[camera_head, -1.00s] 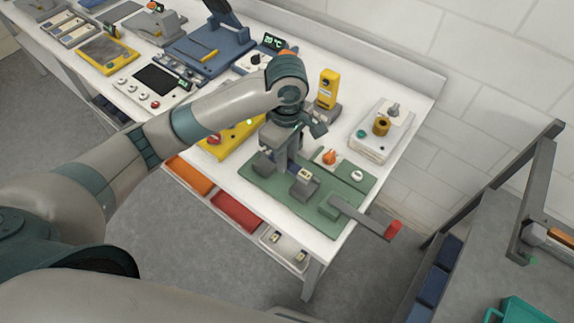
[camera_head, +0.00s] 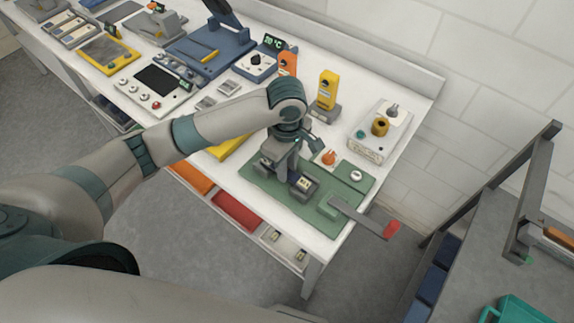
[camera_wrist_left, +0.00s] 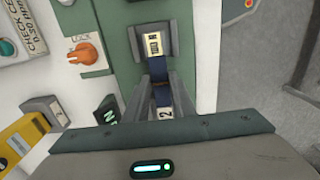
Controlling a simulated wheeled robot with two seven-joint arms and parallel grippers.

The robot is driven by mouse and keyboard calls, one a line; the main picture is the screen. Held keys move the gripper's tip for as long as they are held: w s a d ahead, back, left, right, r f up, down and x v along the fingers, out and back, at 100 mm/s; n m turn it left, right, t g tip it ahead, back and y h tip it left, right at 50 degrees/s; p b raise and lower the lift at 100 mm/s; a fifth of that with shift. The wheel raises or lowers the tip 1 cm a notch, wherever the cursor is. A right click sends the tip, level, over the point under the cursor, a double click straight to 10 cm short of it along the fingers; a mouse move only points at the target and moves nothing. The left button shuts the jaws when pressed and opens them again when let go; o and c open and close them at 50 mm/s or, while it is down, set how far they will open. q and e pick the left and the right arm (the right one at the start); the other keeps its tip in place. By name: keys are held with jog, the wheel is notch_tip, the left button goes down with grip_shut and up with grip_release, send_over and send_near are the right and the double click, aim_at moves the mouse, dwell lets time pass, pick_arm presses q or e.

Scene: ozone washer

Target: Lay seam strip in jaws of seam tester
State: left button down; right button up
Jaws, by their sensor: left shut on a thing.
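The seam tester is a green base (camera_head: 262,191) with two grey jaws, the near-left jaw (camera_head: 266,163) and the jaw nearer the crank (camera_head: 303,186). My left gripper (camera_head: 286,170) is low over the base, between the jaws. In the left wrist view its fingers (camera_wrist_left: 161,103) are shut on the dark blue seam strip (camera_wrist_left: 158,66). The strip's far end, with a pale label, lies between the walls of a grey jaw (camera_wrist_left: 168,32). Another label, with a "2", shows near the fingers. The strip's near end and the other jaw are hidden there. My right gripper is not in view.
An orange lock knob (camera_head: 329,157) and a crank with a red grip (camera_head: 393,227) are on the tester. A yellow device (camera_head: 327,88) and a white box with a brass cylinder (camera_head: 380,127) stand behind. Drawers hang below the bench front.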

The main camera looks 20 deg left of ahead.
pick_arm(q)
jog(key=c, duration=1.5)
grip_release()
jog(key=shift+f, duration=0.1)
notch_tip(320, 180, up, 12)
jog(key=shift+r+b, duration=0.15)
jog(key=shift+b, duration=0.15)
